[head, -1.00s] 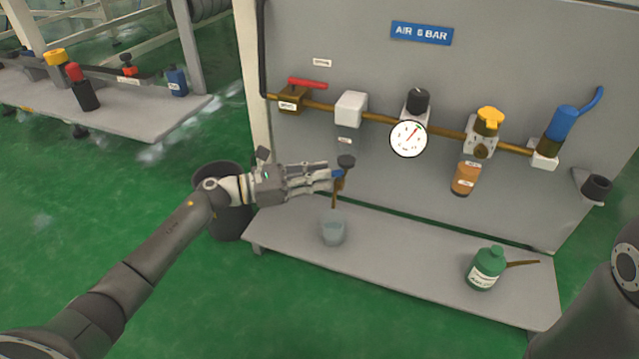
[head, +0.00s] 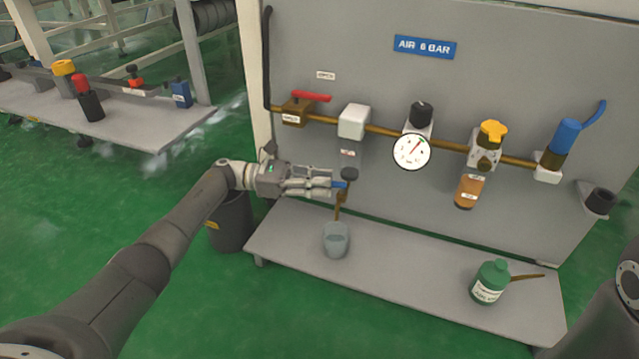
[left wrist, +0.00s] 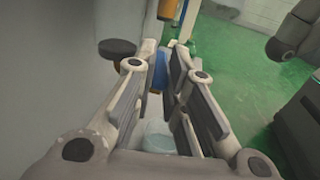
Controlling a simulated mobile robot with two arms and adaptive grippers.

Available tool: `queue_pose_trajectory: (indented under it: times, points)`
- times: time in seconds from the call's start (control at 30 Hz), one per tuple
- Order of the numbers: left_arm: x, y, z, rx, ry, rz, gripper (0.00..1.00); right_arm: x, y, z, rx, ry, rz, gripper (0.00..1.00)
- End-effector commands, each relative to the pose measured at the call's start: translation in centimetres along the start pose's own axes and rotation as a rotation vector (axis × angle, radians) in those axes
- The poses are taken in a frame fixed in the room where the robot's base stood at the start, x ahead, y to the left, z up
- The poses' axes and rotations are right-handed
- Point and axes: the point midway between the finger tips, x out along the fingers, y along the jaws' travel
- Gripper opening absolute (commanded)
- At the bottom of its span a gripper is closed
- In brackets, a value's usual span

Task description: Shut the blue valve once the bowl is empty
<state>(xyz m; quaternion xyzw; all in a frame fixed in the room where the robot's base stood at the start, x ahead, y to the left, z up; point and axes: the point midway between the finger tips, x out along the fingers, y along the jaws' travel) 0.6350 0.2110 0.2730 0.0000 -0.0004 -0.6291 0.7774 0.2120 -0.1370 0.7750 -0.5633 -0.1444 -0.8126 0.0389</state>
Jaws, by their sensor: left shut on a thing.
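The filter bowl (head: 350,160) hangs under a white housing (head: 354,121) on the panel's left part; it looks grey and I cannot tell its liquid level. A dark round base (head: 349,173) closes it and also shows in the left wrist view (left wrist: 117,49). Just below is the blue valve (head: 341,185), a small blue lever. My left gripper (head: 333,184) is shut on it from the left; the lever shows between the fingers in the left wrist view (left wrist: 160,70). A thin brown strip (head: 338,208), tube or liquid, runs down towards a clear cup (head: 336,241). My right gripper is out of view.
The cup stands on a grey shelf (head: 420,278); a green bottle (head: 490,283) stands further right. A gauge (head: 412,152), a yellow-topped unit (head: 491,132) and a larger blue-handled valve (head: 566,138) line the brass pipe. A dark bin (head: 230,222) stands beside the shelf.

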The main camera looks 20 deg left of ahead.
Motion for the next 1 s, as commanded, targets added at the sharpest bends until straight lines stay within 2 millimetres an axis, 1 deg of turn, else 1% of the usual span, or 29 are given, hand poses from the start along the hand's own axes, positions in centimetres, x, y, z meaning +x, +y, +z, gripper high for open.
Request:
queue_pose_trajectory:
  times: [0.5, 1.0]
  points:
    - [0.12, 0.53, -0.04, -0.001, 0.002, -0.097, 0.00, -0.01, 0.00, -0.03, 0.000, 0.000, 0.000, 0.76]
    - [0.13, 0.63, -0.17, -0.002, 0.003, -0.130, 0.00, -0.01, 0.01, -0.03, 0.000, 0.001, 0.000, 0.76]
